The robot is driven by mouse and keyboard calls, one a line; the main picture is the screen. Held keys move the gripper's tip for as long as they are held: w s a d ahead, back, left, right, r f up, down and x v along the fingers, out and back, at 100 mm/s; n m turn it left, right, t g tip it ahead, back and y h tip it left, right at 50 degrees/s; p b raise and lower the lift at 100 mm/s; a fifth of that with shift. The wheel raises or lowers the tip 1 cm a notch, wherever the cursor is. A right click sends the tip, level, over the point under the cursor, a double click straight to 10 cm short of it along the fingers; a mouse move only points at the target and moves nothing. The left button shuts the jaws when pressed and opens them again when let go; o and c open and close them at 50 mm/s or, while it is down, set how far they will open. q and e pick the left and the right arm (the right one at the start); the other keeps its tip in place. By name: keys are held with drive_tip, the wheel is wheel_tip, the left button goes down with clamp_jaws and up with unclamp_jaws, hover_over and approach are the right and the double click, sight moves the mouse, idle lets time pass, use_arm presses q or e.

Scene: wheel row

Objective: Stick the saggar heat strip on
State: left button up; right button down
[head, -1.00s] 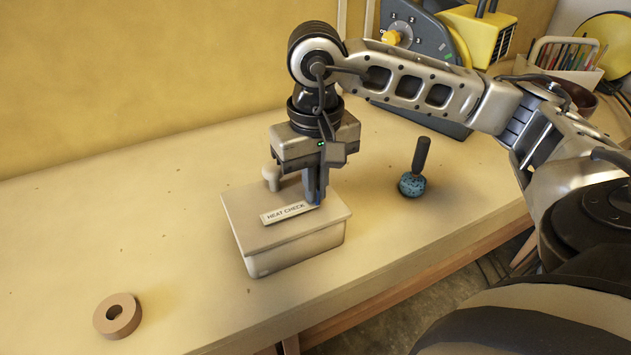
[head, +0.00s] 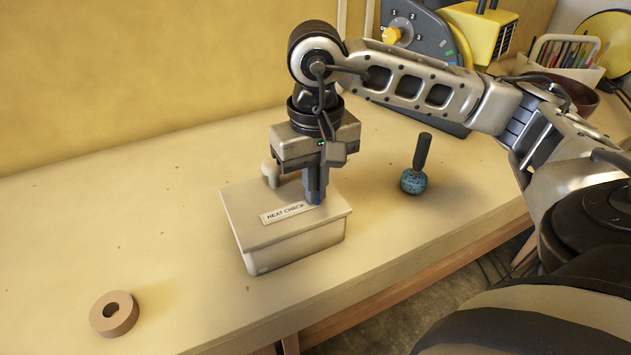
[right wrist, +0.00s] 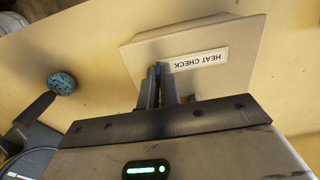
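The heat strip (head: 288,212), a pale label reading "HEAT CHECK", lies along the lid of the saggar (head: 290,246), a beige lidded box on the bench. It appears flat on the lid near the front edge. My right gripper (head: 315,198) points down at the strip's right end, its fingers close together there with a bit of blue at the tip. In the right wrist view the strip (right wrist: 199,60) reads upside down, and the fingers (right wrist: 162,70) look shut on its end, which they partly hide. My left gripper is not in view.
A wooden ring (head: 98,318) lies at the front left. A blue speckled ball with a dark handle (head: 413,181) stands to the right. The bench's left side is mostly clear.

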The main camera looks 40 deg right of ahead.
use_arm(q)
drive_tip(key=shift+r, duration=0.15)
use_arm(e)
drive_tip(key=c, duration=1.6)
unclamp_jaws()
drive_tip(key=shift+o, duration=0.2)
